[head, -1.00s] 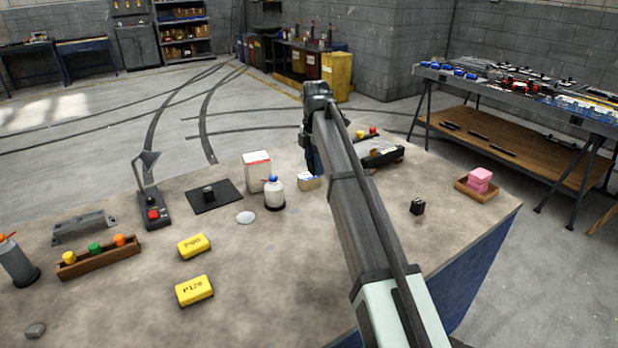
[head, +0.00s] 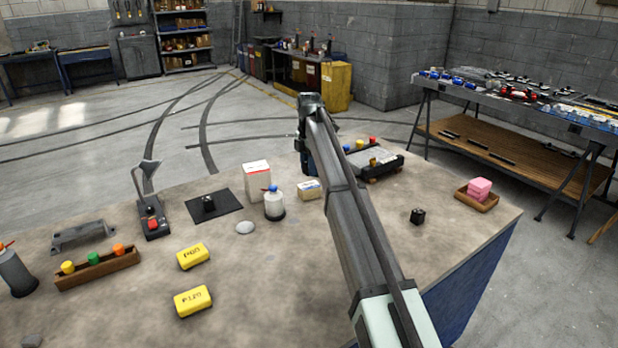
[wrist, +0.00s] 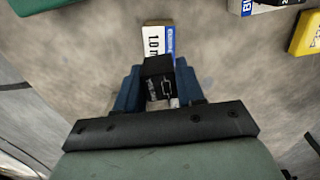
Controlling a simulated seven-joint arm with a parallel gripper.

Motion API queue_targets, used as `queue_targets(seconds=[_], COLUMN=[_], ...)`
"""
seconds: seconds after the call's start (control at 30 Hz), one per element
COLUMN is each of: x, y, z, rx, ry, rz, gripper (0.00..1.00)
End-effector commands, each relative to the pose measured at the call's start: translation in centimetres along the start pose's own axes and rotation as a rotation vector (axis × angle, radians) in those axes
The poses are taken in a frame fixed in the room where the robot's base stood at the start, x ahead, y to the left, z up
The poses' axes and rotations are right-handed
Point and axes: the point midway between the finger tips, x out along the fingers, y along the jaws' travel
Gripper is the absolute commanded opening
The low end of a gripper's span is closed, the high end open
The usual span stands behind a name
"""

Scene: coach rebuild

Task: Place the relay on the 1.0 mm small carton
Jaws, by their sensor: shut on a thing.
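My gripper (wrist: 160,90) points down with blue fingers, shut on a black block-like relay (wrist: 158,66) with metal parts on its near face. The small carton (wrist: 157,37), pale with a blue and white label reading "1.0 m…", lies just beyond and below the relay in the wrist view. The relay covers the carton's near end, so I cannot tell whether they touch. In the head view the small carton (head: 310,190) stands on the bench, near my gripper (head: 307,172).
A white bottle (head: 274,205) and a tall white carton (head: 257,182) stand left of the small carton. A grey device (head: 375,164) is to its right. A black cube (head: 417,216) and a pink-filled tray (head: 477,200) lie further right.

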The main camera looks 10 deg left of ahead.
Motion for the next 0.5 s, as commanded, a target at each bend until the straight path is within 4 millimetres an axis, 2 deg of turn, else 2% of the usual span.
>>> queue_targets(seconds=[0.4,0.5], x=[4.1,4.3], y=[-0.1,0.0], z=[0.0,0.0], rx=[0.0,0.0], ry=[0.001,0.0], rz=[-0.001,0.0], gripper=[0.08,0.08])
